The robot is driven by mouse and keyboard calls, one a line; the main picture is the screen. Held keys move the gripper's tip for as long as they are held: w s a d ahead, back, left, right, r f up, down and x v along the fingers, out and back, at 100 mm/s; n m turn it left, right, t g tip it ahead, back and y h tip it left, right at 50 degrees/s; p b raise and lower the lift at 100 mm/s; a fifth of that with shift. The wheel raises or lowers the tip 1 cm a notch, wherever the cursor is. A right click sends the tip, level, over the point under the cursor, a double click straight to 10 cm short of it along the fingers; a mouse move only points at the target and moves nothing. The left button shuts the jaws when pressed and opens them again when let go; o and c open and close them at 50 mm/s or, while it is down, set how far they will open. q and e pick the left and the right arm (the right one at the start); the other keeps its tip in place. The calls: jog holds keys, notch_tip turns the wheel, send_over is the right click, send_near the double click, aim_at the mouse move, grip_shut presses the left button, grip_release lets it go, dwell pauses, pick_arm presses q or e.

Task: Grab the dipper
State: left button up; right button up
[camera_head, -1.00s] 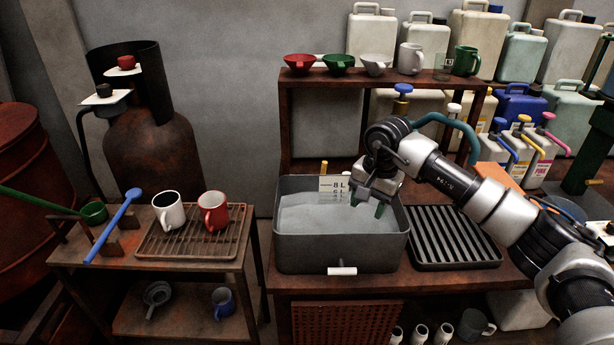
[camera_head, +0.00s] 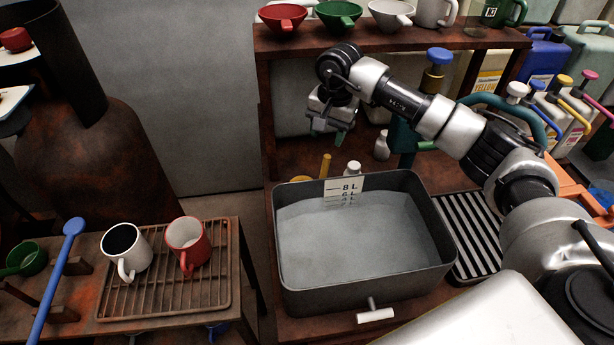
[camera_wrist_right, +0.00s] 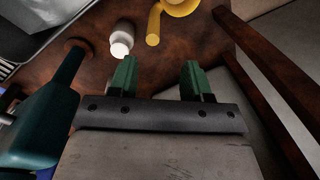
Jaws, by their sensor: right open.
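My right gripper (camera_head: 331,132) is open and empty, above and behind the grey vat, in front of the dark shelf. Its green fingers also show in the right wrist view (camera_wrist_right: 157,72), pointing at the bench. Behind the vat is a yellow thing with a handle (camera_head: 326,165) and a rounded part (camera_head: 301,178), which looks like a dipper. In the right wrist view its handle (camera_wrist_right: 153,24) is beyond the fingertips, apart from them. A green dipper cup (camera_head: 27,258) is at the far left, partly cut off. My left gripper is not in view.
The vat (camera_head: 370,288) holds greyish liquid and a level scale. A white bottle (camera_head: 353,168) stands beside the yellow handle. A teal post (camera_wrist_right: 50,115) is close left of the fingers. A wooden shelf (camera_head: 395,40) carries bowls and mugs. Mugs stand on a rack at left.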

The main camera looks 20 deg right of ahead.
aim_at(328, 154)
notch_tip(328, 154, down, 3)
jog(key=shift+s+a, duration=0.1)
jog(key=shift+s, duration=0.05)
jog(key=f+p, duration=0.1)
jog(key=f, duration=0.4)
jog(key=shift+s, duration=0.2)
jog(key=shift+w+f, duration=0.1)
jog(key=shift+f, duration=0.15)
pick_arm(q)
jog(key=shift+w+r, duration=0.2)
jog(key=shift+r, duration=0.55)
pick_arm(e)
grip_shut()
